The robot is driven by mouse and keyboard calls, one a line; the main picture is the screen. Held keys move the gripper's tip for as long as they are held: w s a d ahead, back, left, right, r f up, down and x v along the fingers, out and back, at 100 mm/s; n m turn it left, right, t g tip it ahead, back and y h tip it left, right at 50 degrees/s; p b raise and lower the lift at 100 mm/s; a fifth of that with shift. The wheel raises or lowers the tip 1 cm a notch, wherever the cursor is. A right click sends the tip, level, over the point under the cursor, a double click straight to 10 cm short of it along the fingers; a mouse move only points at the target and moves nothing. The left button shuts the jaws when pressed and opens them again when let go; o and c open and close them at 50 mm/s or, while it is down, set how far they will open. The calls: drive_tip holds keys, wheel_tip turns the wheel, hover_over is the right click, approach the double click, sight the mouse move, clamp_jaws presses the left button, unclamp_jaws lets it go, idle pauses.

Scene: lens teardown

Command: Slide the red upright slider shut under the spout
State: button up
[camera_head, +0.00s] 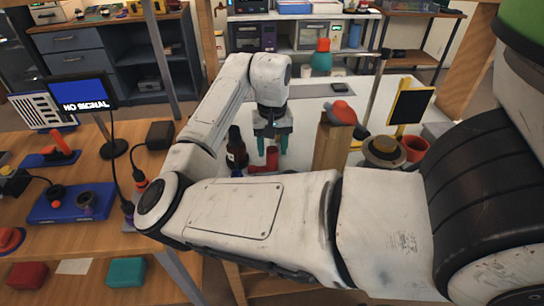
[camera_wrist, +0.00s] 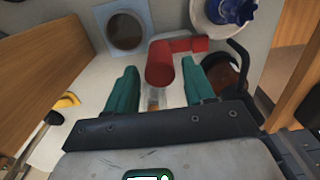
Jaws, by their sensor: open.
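The red upright slider (camera_wrist: 160,66) stands between my fingers in the wrist view, with a red arm reaching right from its top. In the head view the red slider (camera_head: 272,157) shows just below and between the fingertips. My gripper (camera_wrist: 158,68) has two green fingers spread apart, one on each side of the red upright, with visible gaps. In the head view my gripper (camera_head: 272,148) points down over the white table. I cannot make out the spout for certain in either view.
A dark bottle (camera_head: 236,150) stands close left of my gripper. A wooden block (camera_head: 333,145) with a red-and-grey object on top stands to the right. In the wrist view a grey plate with a dark round opening (camera_wrist: 126,31) and a blue object (camera_wrist: 236,10) lie beyond the slider.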

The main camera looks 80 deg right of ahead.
drive_tip(key=shift+f, duration=1.8)
drive_tip(key=shift+c, duration=0.4)
clamp_jaws()
